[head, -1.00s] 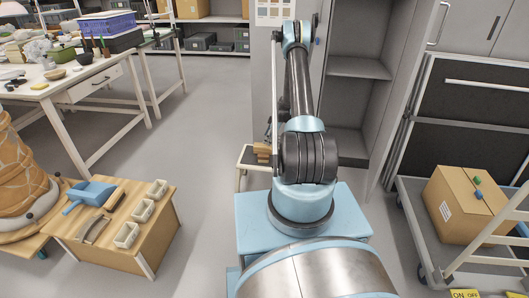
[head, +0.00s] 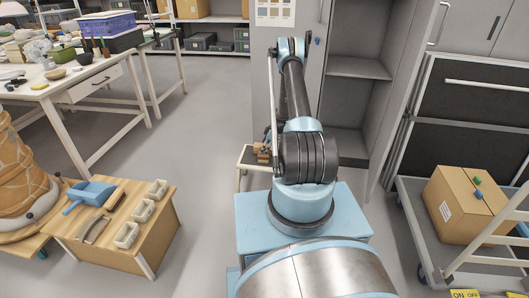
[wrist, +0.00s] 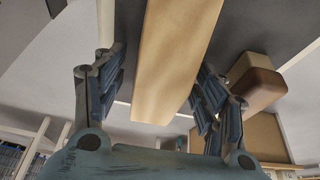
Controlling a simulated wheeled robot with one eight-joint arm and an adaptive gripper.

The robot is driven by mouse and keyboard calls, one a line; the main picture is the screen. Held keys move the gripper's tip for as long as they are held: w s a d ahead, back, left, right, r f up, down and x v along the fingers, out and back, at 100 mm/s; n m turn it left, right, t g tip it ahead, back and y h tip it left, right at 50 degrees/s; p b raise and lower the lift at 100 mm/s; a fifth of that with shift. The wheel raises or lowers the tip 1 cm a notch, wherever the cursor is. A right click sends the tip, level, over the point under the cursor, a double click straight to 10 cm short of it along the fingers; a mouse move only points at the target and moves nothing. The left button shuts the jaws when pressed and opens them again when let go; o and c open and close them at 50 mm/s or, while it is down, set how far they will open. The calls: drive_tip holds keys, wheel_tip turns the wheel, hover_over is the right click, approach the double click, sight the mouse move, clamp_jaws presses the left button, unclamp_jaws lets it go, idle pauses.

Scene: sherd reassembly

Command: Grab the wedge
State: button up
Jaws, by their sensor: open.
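A long pale wooden piece, which looks like the wedge (wrist: 172,60), runs down the middle of the wrist view and narrows toward its lower end. My gripper (wrist: 163,72) is open, with one blue-grey finger on each side of this piece. A gap shows on the left side; on the right the finger is close, and I cannot tell whether it touches. In the head view, small wooden pieces (head: 262,149) sit on a low stand, partly hidden behind my arm.
A brown-and-tan block (wrist: 258,84) lies right of the fingers in the wrist view. The low stand (head: 247,158) is beside a grey cabinet (head: 345,70). A wooden table with a blue dustpan (head: 90,194) stands left, and a trolley with a cardboard box (head: 462,205) right.

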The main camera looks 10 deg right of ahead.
drive_tip(key=c, duration=1.2)
drive_tip(key=shift+r, duration=0.1)
drive_tip(key=shift+c, duration=0.2)
